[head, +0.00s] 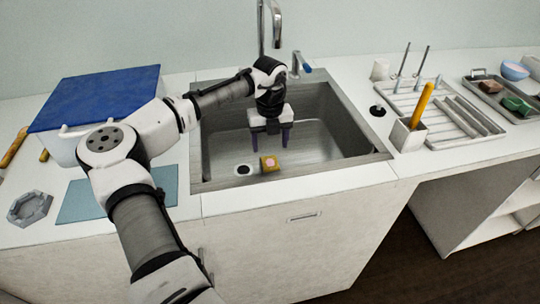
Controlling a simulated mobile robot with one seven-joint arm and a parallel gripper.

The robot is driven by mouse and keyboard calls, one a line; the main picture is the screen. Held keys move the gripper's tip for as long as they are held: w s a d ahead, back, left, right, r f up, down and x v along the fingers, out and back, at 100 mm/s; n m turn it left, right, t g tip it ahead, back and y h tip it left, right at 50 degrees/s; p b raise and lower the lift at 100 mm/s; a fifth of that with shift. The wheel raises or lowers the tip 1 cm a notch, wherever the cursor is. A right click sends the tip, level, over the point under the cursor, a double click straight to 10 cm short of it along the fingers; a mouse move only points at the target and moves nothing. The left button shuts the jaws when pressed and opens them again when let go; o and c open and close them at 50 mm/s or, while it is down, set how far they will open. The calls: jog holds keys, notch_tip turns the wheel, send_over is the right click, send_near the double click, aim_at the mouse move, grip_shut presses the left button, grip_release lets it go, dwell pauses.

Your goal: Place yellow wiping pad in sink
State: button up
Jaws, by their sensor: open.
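The yellow wiping pad (269,164) lies on the sink floor close to the front wall, to the right of the dark drain. A pinkish patch shows on its upper face. The sink (352,141) is a grey metal basin set in the white counter. My gripper (273,147) points down into the sink, with its two dark fingers apart and nothing seen between them. The fingertips are just above and behind the pad in the picture, apart from it as far as I can tell.
A tap (262,25) with a blue-ended lever stands behind the sink. A blue-lidded box (95,97), a teal mat (110,203) and a grey octagonal dish (30,208) are at left. A white holder (408,134), a drying rack (455,125) and a tray (484,73) are at right.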

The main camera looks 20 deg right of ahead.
notch_tip(320, 180, up, 5)
jog(key=shift+r, duration=0.1)
dwell(0.6)
